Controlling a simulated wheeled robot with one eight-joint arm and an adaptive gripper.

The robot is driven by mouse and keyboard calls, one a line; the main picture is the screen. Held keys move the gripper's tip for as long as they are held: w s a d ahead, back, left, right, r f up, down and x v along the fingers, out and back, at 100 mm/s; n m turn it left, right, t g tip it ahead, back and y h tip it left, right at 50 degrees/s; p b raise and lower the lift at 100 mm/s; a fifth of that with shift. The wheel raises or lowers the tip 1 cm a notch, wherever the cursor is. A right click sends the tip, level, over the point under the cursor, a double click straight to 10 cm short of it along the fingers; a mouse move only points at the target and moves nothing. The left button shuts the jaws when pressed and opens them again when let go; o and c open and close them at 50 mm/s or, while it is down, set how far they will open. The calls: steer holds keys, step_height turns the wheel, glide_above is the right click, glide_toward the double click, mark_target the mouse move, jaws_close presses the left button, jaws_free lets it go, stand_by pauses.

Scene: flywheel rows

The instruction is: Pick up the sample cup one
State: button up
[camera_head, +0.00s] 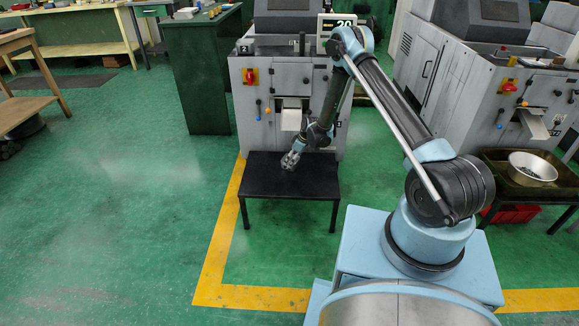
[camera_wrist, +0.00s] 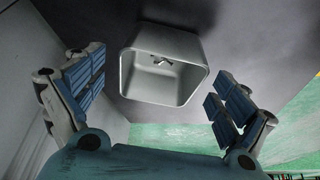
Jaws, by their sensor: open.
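The sample cup (camera_wrist: 165,92) is a pale grey, squarish cup with rounded corners, seen in the wrist view. It stands on a dark surface, mouth towards the camera, with a small metal piece (camera_wrist: 161,60) inside. My gripper (camera_wrist: 162,80) is open, with one blue-padded finger to the left of the cup and one to the right, and visible gaps on both sides. In the head view my gripper (camera_head: 291,160) is low over the black table (camera_head: 262,180). I cannot make out the cup apart from the gripper there.
A grey machine (camera_head: 258,110) with coloured knobs and a pale chute (camera_head: 291,115) stands right behind the table. A metal bowl (camera_head: 532,168) sits on a stand at right. A green cabinet (camera_head: 204,80) is at left. Green floor is clear left of the table.

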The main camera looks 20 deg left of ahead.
steer(key=shift+w+a+f, duration=0.15)
steer(key=shift+a+f, duration=0.05)
steer(key=shift+a, duration=0.4)
steer(key=shift+a+f, duration=0.1)
steer(key=shift+f, duration=0.3)
steer(key=c, duration=1.4)
